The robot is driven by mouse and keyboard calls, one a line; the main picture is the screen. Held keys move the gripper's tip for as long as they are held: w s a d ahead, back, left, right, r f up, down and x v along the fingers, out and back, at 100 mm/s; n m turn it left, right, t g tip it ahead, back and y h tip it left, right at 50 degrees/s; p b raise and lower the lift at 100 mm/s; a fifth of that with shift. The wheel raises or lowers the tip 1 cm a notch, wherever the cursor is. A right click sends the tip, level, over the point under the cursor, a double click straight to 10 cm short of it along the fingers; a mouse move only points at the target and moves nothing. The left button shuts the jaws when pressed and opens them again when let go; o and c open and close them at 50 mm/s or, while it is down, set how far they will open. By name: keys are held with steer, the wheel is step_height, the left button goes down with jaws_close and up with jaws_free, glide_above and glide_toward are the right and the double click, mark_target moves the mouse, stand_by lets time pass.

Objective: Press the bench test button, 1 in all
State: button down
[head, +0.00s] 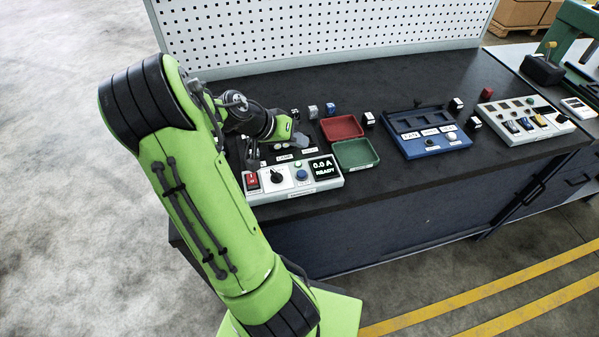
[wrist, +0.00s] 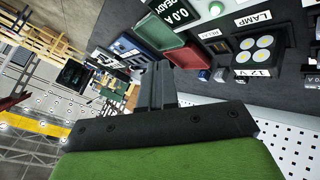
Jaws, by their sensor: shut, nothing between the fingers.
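The bench test unit (head: 320,183) is a pale box at the front left of the bench. It carries a red switch (head: 251,181), a black knob (head: 275,177), a round blue button (head: 301,175) with a small green light above it, and a display (head: 324,168) reading "0.0 A READY". In the wrist view the display (wrist: 170,12) shows upside down at the top. My gripper (head: 252,162) is shut and empty, near the unit's back left, apart from the blue button. Its closed fingers also show in the wrist view (wrist: 157,85). My arm hides part of the unit's left side.
A red tray (head: 341,127) and a green tray (head: 356,153) lie right of the unit. A blue box (head: 432,139) and a grey panel (head: 525,120) stand farther right. A 12 V lamp (wrist: 256,55) shows in the wrist view. A perforated board (head: 320,30) closes the back.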

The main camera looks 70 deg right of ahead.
mark_target(298, 174)
steer(key=shift+f+b, duration=3.45)
steer(key=shift+f, duration=0.95)
steer(key=shift+f+b, duration=0.4)
steer(key=shift+b, duration=0.05)
steer(key=shift+f+b, duration=0.5)
steer(key=shift+f, duration=0.05)
steer(key=shift+r, duration=0.1)
steer(key=shift+r+p, duration=0.75)
steer(key=shift+r, duration=0.15)
step_height(298, 174, up, 5)
steer(key=p, duration=0.4)
steer(key=shift+r, duration=0.1)
